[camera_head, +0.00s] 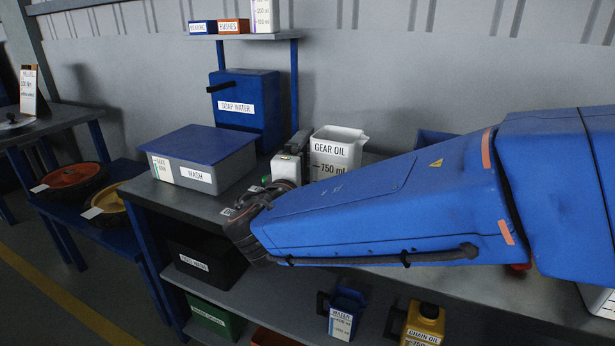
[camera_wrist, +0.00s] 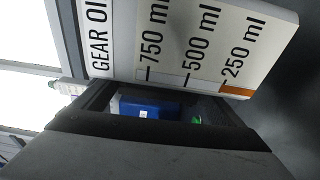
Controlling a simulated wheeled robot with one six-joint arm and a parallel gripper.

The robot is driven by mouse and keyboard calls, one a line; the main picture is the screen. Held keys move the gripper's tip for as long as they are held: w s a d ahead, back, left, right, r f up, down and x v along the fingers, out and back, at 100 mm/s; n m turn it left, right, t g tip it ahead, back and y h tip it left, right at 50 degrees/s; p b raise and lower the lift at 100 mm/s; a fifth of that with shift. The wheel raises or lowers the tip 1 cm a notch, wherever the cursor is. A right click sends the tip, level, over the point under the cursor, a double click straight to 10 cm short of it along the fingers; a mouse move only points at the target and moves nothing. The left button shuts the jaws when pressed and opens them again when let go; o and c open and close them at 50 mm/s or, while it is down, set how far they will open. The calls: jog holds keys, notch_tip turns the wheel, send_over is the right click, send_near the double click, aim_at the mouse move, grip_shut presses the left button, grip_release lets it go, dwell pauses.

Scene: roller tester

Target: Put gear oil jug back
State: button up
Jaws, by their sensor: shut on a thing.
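The gear oil jug (camera_head: 336,148) is white, with a spout at its upper right and a "GEAR OIL 750 ml" label. It looks upright at the back of the bench, and my blue arm hides its lower part, so I cannot tell whether its base touches the bench. My gripper (camera_head: 299,146) is at the jug's left side, shut on it. In the wrist view the jug (camera_wrist: 205,45) fills the top, its label sideways with 750, 500 and 250 ml marks and an orange band. The grasped part is hidden.
A wash tub (camera_head: 205,173) with a blue lid and a blue soap water container (camera_head: 243,105) stand left of the jug. A small shelf (camera_head: 240,36) holds bins above. The lower shelf (camera_head: 265,305) holds a water jug (camera_head: 342,316) and a yellow chain oil jug (camera_head: 424,325).

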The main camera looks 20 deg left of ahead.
aim_at(307, 179)
jog(key=shift+f, duration=1.75)
jog(key=o, duration=1.8)
jog(key=shift+f, duration=0.15)
jog(key=shift+r, duration=0.2)
jog(key=s, duration=1.2)
jog(key=shift+d, duration=0.4)
